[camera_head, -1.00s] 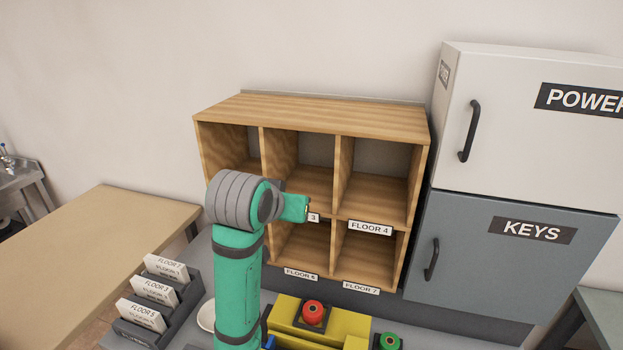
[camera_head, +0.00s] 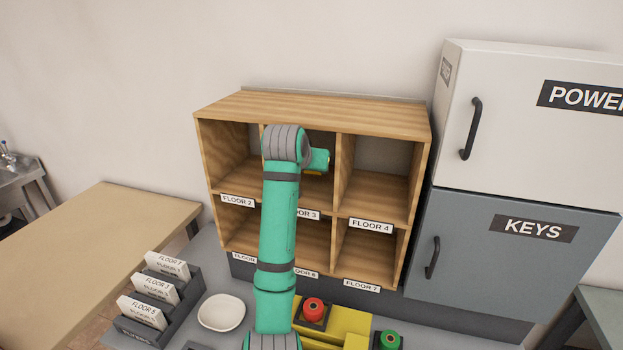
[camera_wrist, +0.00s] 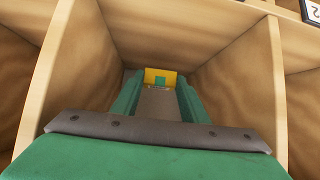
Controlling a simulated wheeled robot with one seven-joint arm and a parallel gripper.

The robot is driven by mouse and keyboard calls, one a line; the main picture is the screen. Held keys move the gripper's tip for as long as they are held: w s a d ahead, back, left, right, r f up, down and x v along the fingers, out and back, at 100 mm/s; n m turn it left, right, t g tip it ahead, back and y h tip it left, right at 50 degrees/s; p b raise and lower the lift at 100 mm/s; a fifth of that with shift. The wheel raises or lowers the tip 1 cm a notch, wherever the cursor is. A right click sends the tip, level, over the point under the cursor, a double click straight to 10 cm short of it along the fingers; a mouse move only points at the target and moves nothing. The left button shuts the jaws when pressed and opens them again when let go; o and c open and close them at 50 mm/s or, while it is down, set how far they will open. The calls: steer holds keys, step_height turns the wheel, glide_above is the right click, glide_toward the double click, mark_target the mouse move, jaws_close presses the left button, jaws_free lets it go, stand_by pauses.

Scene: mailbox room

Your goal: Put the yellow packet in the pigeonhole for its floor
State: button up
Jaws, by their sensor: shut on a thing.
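The wooden pigeonhole rack (camera_head: 330,112) stands against the wall, with floor labels under its openings. My gripper (camera_head: 318,166) is at the top middle pigeonhole, whose label (camera_head: 308,214), partly covered by my arm, ends in 3. In the wrist view, my gripper (camera_wrist: 160,88) reaches into a wooden compartment and is shut on the yellow packet (camera_wrist: 160,74) near the back. Most of the packet is hidden, and I cannot tell whether it touches the compartment.
The FLOOR 4 pigeonhole (camera_head: 375,190) to the right is empty. A card holder (camera_head: 160,305) and a white dish (camera_head: 221,312) are at lower left. A yellow box with a red button (camera_head: 314,309) and a green button (camera_head: 390,340) are in front.

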mark_target(310, 188)
steer(key=shift+w+f, duration=0.2)
steer(key=shift+f, duration=0.25)
step_height(310, 188, down, 2)
steer(key=shift+s+a+f, duration=0.1)
steer(key=shift+s+a, duration=0.05)
steer(key=shift+f, duration=0.2)
steer(key=shift+f, duration=0.15)
steer(key=o, duration=1.2)
steer(key=shift+c, duration=0.2)
steer(key=shift+r, duration=0.2)
steer(key=v, duration=1.2)
